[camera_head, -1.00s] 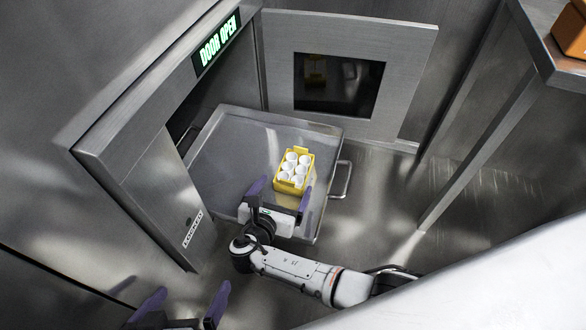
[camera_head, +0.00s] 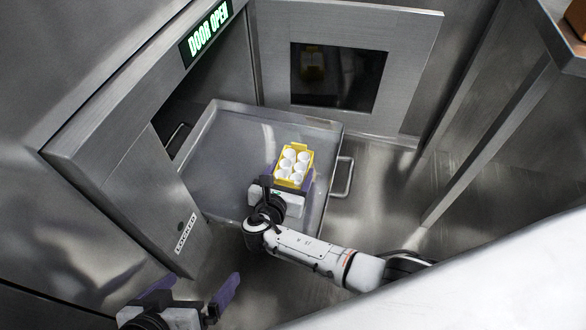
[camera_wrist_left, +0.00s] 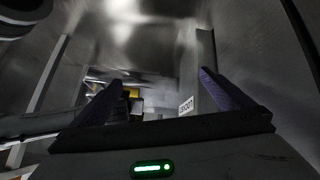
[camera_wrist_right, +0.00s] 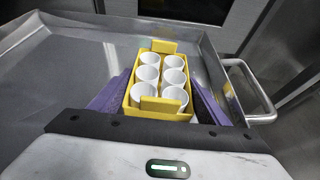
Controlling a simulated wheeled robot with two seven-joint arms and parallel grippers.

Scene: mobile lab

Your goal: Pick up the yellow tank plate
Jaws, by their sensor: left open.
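The yellow tank plate (camera_head: 293,166) is a yellow holder with several white cups in it. It stands on the right part of the metal tray, and it also shows in the right wrist view (camera_wrist_right: 160,103). My right gripper (camera_head: 288,184) is at its near end, with one purple finger along each long side. The fingers are close to the holder's sides; whether they press on it is not clear. My left gripper (camera_head: 195,285) is open and empty, low in the head view, away from the plate.
The metal tray (camera_head: 225,160) has a raised rim and a handle (camera_head: 344,178) on its right. An open door with a dark window (camera_head: 337,77) stands behind it. A cabinet with a "DOOR OPEN" sign (camera_head: 209,34) is at the left. The tray's left part is bare.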

